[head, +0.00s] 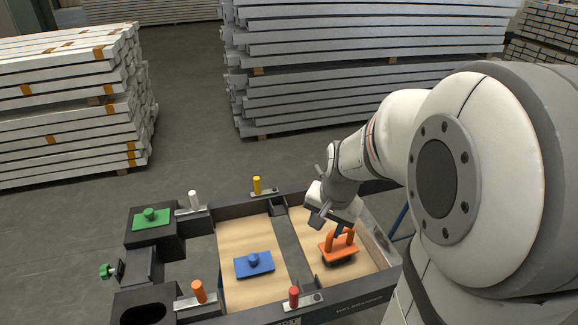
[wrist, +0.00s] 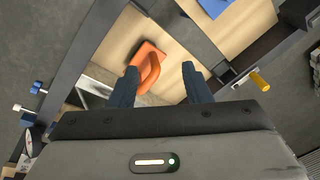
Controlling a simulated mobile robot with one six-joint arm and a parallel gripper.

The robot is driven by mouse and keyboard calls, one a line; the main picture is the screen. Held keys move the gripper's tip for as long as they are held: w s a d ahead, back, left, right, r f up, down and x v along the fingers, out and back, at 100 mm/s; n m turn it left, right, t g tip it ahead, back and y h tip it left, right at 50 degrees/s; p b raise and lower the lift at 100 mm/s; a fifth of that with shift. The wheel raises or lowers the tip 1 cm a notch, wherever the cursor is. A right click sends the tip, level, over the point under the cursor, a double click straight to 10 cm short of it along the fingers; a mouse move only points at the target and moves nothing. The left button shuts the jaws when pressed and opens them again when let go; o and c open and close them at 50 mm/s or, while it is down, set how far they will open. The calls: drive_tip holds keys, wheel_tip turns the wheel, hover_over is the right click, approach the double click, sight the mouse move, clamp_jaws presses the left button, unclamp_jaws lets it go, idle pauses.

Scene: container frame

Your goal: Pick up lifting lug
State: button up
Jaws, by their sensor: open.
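The lifting lug (head: 340,250) is an orange plate with an upright loop handle. It lies on the right wooden panel inside the dark frame. In the wrist view the orange lug (wrist: 143,57) lies beyond and between my fingertips, a little left of centre. In the head view my gripper (head: 339,228) hangs just above the lug and partly covers the handle. I cannot tell the exact gap between the fingertips and the handle.
A blue knobbed plate (head: 254,264) lies on the left wooden panel (head: 240,235). A green knobbed plate (head: 151,219) sits on the frame's corner block. White, yellow, orange and red pegs stand on the frame edges around the panels. Stacked beams (head: 330,50) stand behind.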

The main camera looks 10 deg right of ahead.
drive_tip(key=w+d+f+m+p, duration=0.3)
drive_tip(key=w+d+f+m, duration=0.4)
drive_tip(key=d+m, duration=0.15)
hover_over(339, 244)
drive_tip(key=f, duration=0.5)
drive_tip(key=s+f, duration=0.1)
drive_tip(key=f, duration=0.1)
drive_tip(key=shift+a+f, duration=0.25)
drive_tip(key=shift+c, duration=0.4)
clamp_jaws()
drive_tip(key=shift+w+r, duration=0.1)
